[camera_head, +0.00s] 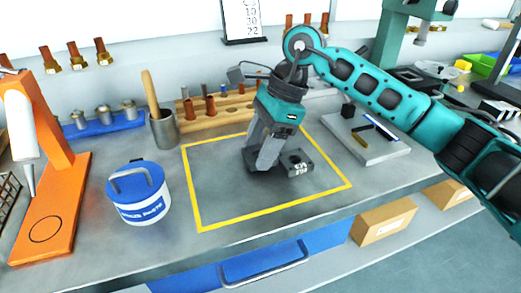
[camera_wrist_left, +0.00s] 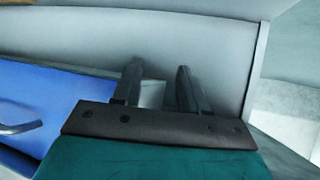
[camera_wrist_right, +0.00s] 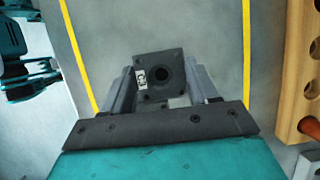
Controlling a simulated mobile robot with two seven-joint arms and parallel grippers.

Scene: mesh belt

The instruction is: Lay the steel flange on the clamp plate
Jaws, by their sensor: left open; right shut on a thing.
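The steel flange (camera_head: 297,168) is a dark square block with a round central hole, corner holes and a white label. It sits inside the yellow outline on the bench; I cannot tell whether it touches the surface. My right gripper (camera_head: 262,163) points down and is shut on it. In the right wrist view the flange (camera_wrist_right: 162,76) lies between the fingers. A light grey plate (camera_head: 375,155) at the right, with a black block and small parts on it, appears to be the clamp plate. My left gripper (camera_wrist_left: 158,85) is open and empty, seen only in its wrist view.
A blue-lidded white tub (camera_head: 140,195) and an orange stand (camera_head: 55,190) are at the left. A grey cup (camera_head: 163,130) and a wooden rack (camera_head: 220,108) stand behind the yellow outline (camera_head: 270,212). The bench inside the outline is otherwise clear.

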